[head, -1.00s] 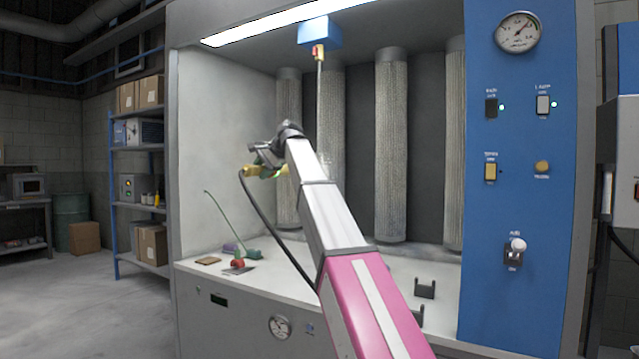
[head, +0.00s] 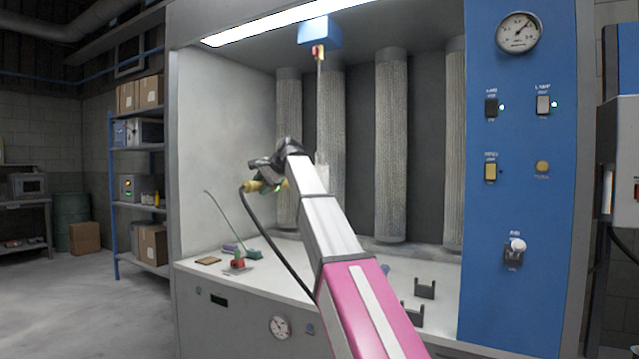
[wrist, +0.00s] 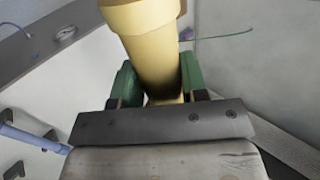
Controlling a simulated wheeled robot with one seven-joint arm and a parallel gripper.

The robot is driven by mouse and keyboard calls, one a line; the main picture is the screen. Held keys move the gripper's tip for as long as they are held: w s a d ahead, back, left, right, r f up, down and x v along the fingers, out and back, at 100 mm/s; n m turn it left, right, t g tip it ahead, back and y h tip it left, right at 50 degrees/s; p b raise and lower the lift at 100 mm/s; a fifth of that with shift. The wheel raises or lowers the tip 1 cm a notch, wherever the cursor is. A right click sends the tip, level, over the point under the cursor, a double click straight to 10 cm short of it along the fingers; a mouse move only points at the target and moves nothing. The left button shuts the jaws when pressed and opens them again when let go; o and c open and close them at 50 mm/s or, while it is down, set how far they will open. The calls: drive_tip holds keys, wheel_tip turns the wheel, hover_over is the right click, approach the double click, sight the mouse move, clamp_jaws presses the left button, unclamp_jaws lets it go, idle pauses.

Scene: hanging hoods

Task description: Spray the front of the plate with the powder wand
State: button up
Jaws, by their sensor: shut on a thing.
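My gripper (wrist: 158,78) is shut on the powder wand, its green fingers on either side of the wand's yellow body (wrist: 155,45) in the wrist view. In the head view the yellow wand (head: 254,186) is held inside the hood, left of my forearm, with a black hose hanging from it. A thin hanger (head: 320,75) drops from a red-and-yellow hook under a blue box at the hood's top. A pale grey piece (head: 322,172) at its lower end, behind my arm, may be the plate; its front face cannot be made out.
Tall ribbed filter columns (head: 391,145) line the hood's back. On its white floor (head: 290,262) lie a red-and-green item (head: 238,262) with a thin green rod, a brown pad (head: 208,261) and dark brackets (head: 425,289). A blue control panel (head: 520,200) stands right.

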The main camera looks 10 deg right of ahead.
drive_tip(key=shift+f, duration=0.25)
drive_tip(key=shift+r, duration=3)
drive_tip(key=shift+f, duration=3)
drive_tip(key=shift+r, duration=1.5)
drive_tip(key=s+a, duration=0.6)
drive_tip(key=s, duration=0.1)
drive_tip(key=shift+s, duration=0.4)
drive_tip(key=shift+s+a, duration=0.1)
drive_tip(key=shift+a, duration=0.1)
